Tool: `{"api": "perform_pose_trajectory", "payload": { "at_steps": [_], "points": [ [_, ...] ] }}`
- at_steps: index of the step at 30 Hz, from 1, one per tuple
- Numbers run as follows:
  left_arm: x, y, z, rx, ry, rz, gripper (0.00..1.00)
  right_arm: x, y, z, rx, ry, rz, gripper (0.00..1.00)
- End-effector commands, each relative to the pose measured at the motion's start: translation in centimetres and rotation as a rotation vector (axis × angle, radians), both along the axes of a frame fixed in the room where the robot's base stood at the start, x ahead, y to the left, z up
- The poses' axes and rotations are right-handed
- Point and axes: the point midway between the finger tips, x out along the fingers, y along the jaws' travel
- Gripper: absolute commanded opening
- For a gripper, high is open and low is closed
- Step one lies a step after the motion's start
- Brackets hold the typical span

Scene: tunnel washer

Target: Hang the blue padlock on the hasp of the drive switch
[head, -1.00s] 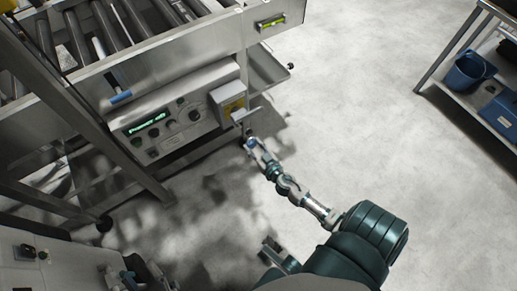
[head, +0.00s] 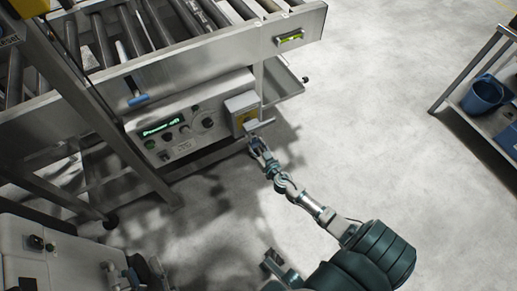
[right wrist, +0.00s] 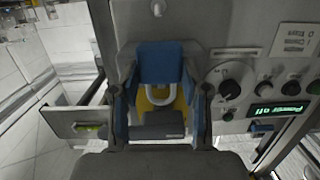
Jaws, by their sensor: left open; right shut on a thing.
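The blue padlock (right wrist: 160,62) is held between the fingers of my right gripper (right wrist: 160,88) in the right wrist view. Its pale shackle (right wrist: 160,98) points down in that picture, over the yellow plate of the drive switch (right wrist: 147,107). A dark bar (right wrist: 158,131) lies below the shackle. I cannot tell whether the shackle is through the hasp. In the head view my right gripper (head: 261,153) is close against the drive switch box (head: 243,107). My left gripper (head: 112,273) is open, low at the left, and only partly clear.
The control panel (head: 178,128) with knobs and a lit display adjoins the switch. The roller conveyor frame (head: 215,55) rises above it. A shelf (head: 470,110) with a blue bucket (head: 487,95) stands at the right. The floor between is clear.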

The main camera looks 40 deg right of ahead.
Motion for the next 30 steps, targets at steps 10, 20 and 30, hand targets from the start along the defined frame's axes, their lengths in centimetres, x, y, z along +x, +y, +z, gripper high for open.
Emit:
{"api": "perform_pose_trajectory", "payload": {
  "at_steps": [10, 20, 30],
  "points": [
    [-0.6, 0.0, 0.1, -0.016, -0.035, -0.001, 0.5, 1.7, -0.4, -0.6, 0.001, 0.001, 0.0, 0.08],
    [-2.1, 0.4, 1.8, -0.066, -0.186, 0.003, 0.5, 2.3, -0.6, -1.3, 0.0, 0.0, 0.0, 0.08],
    [-3.1, 0.6, 2.6, -0.093, -0.27, 0.006, 0.5, 2.6, -0.6, -1.5, 0.0, 0.0, -0.001, 0.08]
  ]
}}
